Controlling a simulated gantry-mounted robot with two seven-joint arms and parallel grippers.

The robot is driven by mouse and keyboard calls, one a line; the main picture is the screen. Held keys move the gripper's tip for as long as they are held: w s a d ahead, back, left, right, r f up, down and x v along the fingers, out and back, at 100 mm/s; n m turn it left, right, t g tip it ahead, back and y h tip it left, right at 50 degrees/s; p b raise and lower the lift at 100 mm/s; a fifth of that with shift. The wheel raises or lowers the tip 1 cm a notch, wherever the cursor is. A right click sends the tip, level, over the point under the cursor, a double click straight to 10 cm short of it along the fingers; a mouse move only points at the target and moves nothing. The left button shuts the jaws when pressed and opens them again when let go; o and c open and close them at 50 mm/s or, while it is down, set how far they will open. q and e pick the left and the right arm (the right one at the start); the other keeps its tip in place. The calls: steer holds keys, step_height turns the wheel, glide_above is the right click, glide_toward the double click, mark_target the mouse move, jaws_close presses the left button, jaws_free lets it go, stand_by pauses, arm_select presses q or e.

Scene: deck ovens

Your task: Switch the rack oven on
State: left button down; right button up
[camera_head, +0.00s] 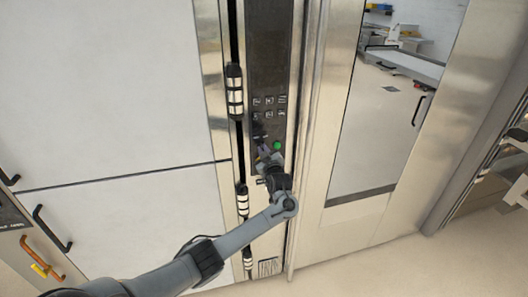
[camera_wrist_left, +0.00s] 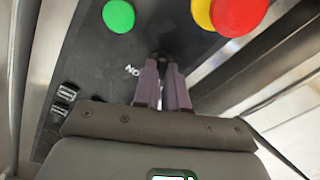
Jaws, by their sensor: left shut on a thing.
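The rack oven's dark control panel (camera_head: 268,60) runs up a narrow steel column left of the glass door. A green button (camera_head: 277,146) sits low on it; it also shows at the top left of the left wrist view (camera_wrist_left: 118,16). My left gripper (camera_head: 264,157) is at the panel's lower part, just below the green button. In the left wrist view its two fingers (camera_wrist_left: 164,72) are closed on a small black knob (camera_wrist_left: 164,57), mostly hidden between the tips. White lettering beside it is partly covered. My right gripper is not in view.
A red button (camera_wrist_left: 238,14) on a yellow base (camera_wrist_left: 203,14) stands out from the panel near the fingers. Black keys (camera_head: 268,101) sit higher up. The oven's glass door (camera_head: 385,120) is to the right, large white doors (camera_head: 100,90) to the left. The floor (camera_head: 400,270) at right is clear.

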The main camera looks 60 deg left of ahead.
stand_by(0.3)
arm_select(q)
steer(key=m+p, duration=0.2)
steer(key=shift+r+m, duration=0.2)
steer(key=shift+m, duration=0.1)
steer(key=m+p, duration=0.3)
steer(key=shift+m, duration=0.3)
steer(key=m+p, duration=0.2)
steer(key=m, duration=0.2)
steer(key=shift+p, duration=0.3)
steer(key=shift+f+m+p, duration=0.15)
steer(key=shift+m+p, duration=0.25)
steer(key=shift+m, duration=0.4)
steer(key=c, duration=1.2)
jaws_free()
steer(key=shift+d, duration=0.1)
